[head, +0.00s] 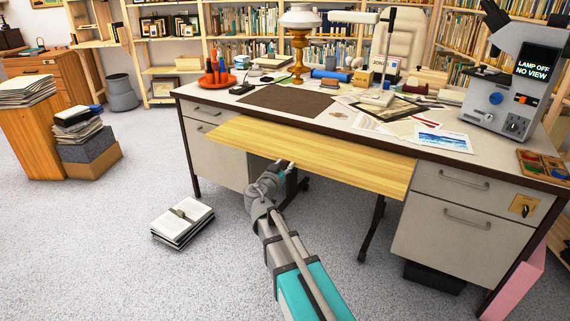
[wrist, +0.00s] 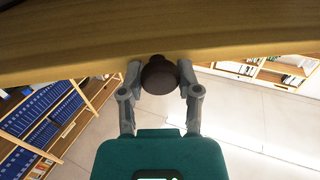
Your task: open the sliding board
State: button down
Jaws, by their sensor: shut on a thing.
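The sliding board (head: 315,153) is a pale yellow wooden panel that sticks out from under the front of the desk top, between the two drawer stacks. In the wrist view its wood (wrist: 110,40) fills the top of the picture. A dark brown round knob (wrist: 159,78) sits at the board's edge. My gripper (wrist: 158,70) is shut on this knob, with one finger on each side. In the head view my gripper (head: 286,164) is at the board's front edge, left of its middle; the knob is hidden there.
The desk (head: 345,120) carries papers, a lamp (head: 299,40) and a microscope (head: 515,85). Drawers (head: 467,200) flank the board. A stack of books (head: 182,222) lies on the carpet to the left. The floor in front of the desk is otherwise mostly clear.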

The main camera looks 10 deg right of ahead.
dwell(0.3)
jog(key=shift+c, duration=1.5)
grip_release()
jog(key=shift+s, duration=0.1)
jog(key=v, duration=1.2)
